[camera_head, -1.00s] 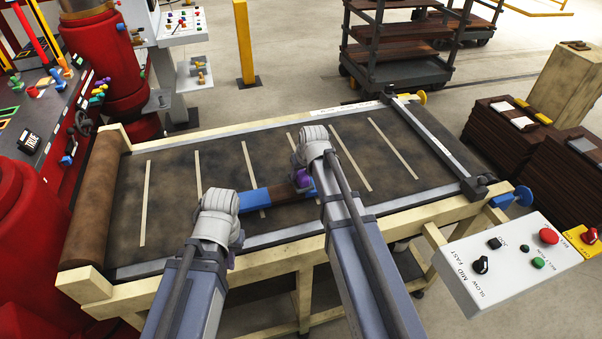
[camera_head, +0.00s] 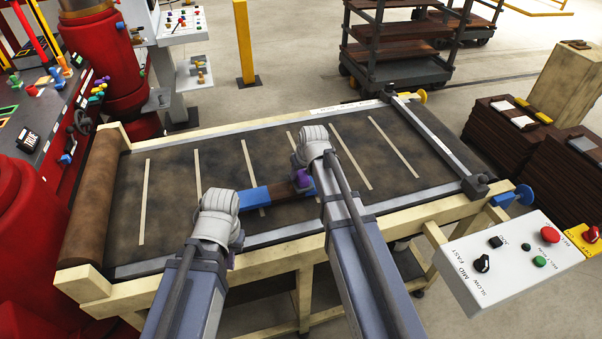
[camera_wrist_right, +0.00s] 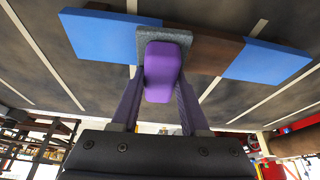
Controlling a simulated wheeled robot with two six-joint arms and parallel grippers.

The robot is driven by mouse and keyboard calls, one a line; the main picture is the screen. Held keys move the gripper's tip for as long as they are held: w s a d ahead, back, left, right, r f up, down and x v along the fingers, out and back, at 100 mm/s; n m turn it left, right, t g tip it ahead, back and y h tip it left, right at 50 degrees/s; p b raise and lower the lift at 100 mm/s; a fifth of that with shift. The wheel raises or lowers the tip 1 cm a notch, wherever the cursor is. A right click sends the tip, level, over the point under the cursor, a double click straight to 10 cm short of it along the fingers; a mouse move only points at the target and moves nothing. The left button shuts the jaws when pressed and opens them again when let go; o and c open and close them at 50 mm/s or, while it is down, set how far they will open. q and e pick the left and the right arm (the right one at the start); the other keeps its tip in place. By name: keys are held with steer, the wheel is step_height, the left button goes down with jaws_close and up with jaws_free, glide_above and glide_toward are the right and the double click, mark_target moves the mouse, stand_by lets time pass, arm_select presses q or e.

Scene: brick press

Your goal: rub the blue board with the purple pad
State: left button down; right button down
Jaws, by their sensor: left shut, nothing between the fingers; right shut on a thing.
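The board (camera_head: 254,197) lies flat on the dark conveyor belt, blue at both ends with a brown band across its middle. It also shows in the right wrist view (camera_wrist_right: 268,62). My right gripper (camera_head: 303,182) is shut on the purple pad (camera_wrist_right: 162,66), whose grey underside (camera_wrist_right: 148,40) is at the board, over the border between the brown band and one blue end. Whether it presses on the surface I cannot tell. In the head view my right wrist partly hides the pad and that blue end. My left gripper (camera_head: 232,252) is shut and empty near the belt's front rail, mostly hidden by its wrist.
The belt (camera_head: 180,190) has pale cross stripes and free room around the board. A wooden frame (camera_head: 400,218) edges it. A white control box (camera_head: 510,262) with knobs and buttons stands at the front right. Red machinery (camera_head: 30,220) stands at the left.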

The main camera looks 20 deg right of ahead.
steer(key=shift+f+b, duration=0.7)
steer(key=shift+f, duration=0.1)
steer(key=shift+a, duration=0.1)
steer(key=shift+a+r, duration=0.15)
steer(key=shift+a, duration=1.75)
steer(key=shift+s, duration=0.1)
steer(key=shift+d, duration=0.15)
steer(key=shift+d, duration=1.9)
